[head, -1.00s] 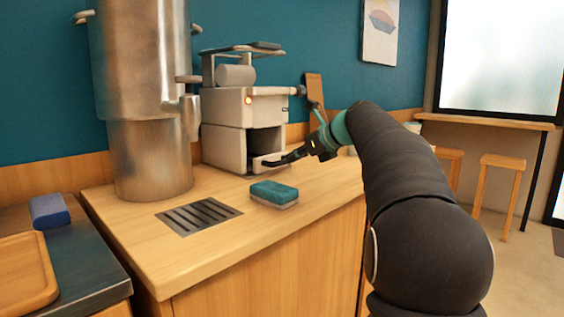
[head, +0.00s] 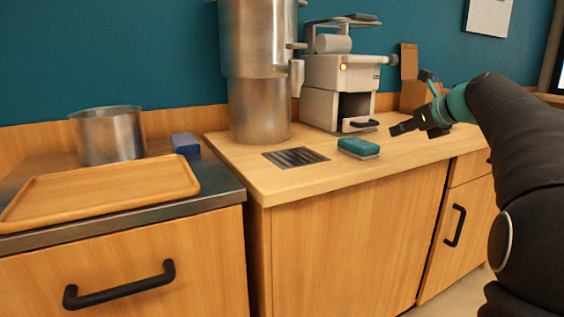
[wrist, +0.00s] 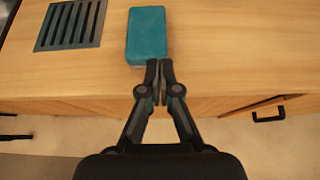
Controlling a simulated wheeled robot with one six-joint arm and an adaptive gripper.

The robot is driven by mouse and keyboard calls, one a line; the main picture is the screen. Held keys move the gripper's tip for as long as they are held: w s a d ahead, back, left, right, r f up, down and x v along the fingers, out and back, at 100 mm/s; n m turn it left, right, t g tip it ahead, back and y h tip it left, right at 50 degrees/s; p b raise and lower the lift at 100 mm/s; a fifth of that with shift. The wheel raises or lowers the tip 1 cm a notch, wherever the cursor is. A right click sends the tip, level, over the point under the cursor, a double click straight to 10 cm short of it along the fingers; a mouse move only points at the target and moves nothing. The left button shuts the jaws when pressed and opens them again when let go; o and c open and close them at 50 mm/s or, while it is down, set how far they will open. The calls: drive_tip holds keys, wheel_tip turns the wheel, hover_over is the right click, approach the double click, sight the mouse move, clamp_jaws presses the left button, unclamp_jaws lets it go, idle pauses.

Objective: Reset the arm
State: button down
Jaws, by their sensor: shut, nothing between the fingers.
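My gripper (head: 402,129) is at the right in the head view, in the air by the wooden counter (head: 300,184). In the wrist view my gripper (wrist: 160,66) has its two fingers together with nothing between them. A teal sponge (head: 358,147) lies on the counter. In the wrist view the sponge (wrist: 146,34) shows just beyond the fingertips. I cannot tell the exact height of the fingers above the counter.
A drain grate (head: 295,157) is set in the counter left of the sponge. A white machine (head: 338,90) and a tall metal urn (head: 260,85) stand behind. At left are a wooden tray (head: 100,215), a metal pot (head: 107,135) and a blue block (head: 186,143).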

drive_tip(key=s+f+n+g+h, duration=0.35)
drive_tip(key=s+f+n, duration=0.75)
drive_tip(key=f+n, duration=0.5)
drive_tip(key=s+a+f+n, duration=0.3)
drive_tip(key=s+a+n, duration=0.1)
drive_tip(key=s, duration=0.5)
drive_tip(key=s+a+f+n+g+h, duration=0.1)
drive_tip(key=s+a+f+n, duration=0.2)
drive_tip(key=s, duration=0.7)
drive_tip(key=s+a+f+n+h, duration=0.1)
drive_tip(key=s+a+f+n, duration=0.2)
drive_tip(key=s+a+n, duration=0.3)
drive_tip(key=shift+s+a+f+n, duration=0.4)
drive_tip(key=shift+s+n, duration=0.4)
drive_tip(key=shift+s, duration=1.2)
